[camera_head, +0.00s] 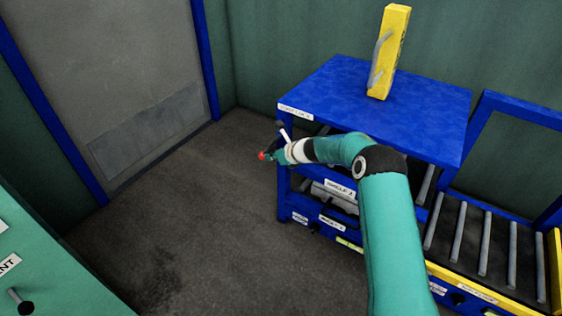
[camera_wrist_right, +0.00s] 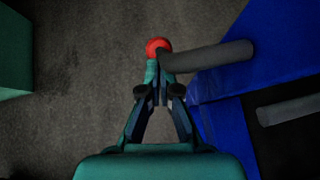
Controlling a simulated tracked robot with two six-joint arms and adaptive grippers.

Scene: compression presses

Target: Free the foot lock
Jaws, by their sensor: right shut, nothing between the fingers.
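A red ball knob (camera_wrist_right: 158,47) sits by the end of a thick grey rod (camera_wrist_right: 215,56) that reaches out from the blue frame in the right wrist view. The knob also shows in the head view (camera_head: 262,155), off the left side of the blue bench. My right gripper (camera_wrist_right: 154,84) is shut with nothing between its fingers, and its tips are right at the knob. I cannot tell whether they touch it. My right gripper is small in the head view (camera_head: 272,155). No label that I can read names the foot lock. My left gripper is not in view.
The blue bench (camera_head: 330,85) carries a yellow block (camera_head: 391,50) with a grey handle. A roller conveyor (camera_head: 485,240) stands at the right. A green cabinet (camera_head: 50,265) with a black-knobbed lever (camera_head: 22,303) is at lower left. The floor (camera_head: 180,220) between is clear; a grey door (camera_head: 115,75) is behind.

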